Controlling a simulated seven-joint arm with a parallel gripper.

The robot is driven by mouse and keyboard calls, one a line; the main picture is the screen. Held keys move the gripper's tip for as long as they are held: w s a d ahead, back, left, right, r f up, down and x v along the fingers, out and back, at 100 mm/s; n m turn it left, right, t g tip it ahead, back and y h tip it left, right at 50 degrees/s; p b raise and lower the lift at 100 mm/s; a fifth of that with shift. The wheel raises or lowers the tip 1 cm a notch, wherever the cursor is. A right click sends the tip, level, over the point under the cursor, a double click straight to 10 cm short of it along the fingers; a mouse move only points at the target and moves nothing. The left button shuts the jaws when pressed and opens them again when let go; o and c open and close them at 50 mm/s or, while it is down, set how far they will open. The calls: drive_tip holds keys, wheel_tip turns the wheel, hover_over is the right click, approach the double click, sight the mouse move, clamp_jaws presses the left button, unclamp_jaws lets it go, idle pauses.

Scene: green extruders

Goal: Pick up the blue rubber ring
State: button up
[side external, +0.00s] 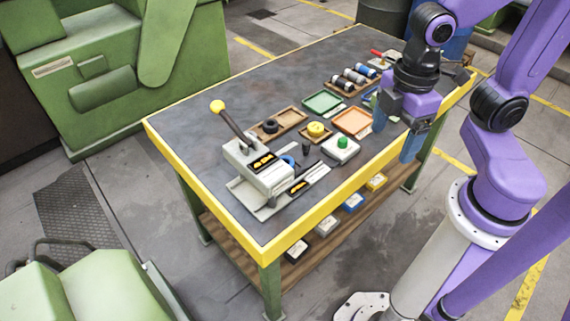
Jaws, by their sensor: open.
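My gripper (411,142) points down near the table's right edge, well to the right of the ring. Its blue fingers are open, and I see nothing between them.
The table's far left is clear.

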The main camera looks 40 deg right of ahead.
drive_tip(key=w+a+f+n, duration=0.1)
drive_tip(key=w+a+n, duration=0.3)
drive_tip(key=w, duration=0.8)
drive_tip(key=n, duration=0.4)
hover_over(285, 158)
drive_tip(key=s, duration=0.1)
wheel_tip(285, 158, down, 15)
drive_tip(key=shift+s+r, duration=0.1)
drive_tip(key=shift+s, duration=0.05)
drive_tip(key=shift+w+a+f, duration=0.1)
drive_tip(key=shift+a+f, duration=0.05)
drive_tip(key=shift+f, duration=0.75)
drive_tip(key=shift+w+a+f, duration=0.1)
drive_tip(key=shift+a+f, duration=0.05)
drive_tip(key=shift+f, duration=0.8)
drive_tip(key=shift+a+f, duration=0.15)
drive_tip(key=shift+f, duration=0.75)
drive_tip(key=c, duration=1.1)
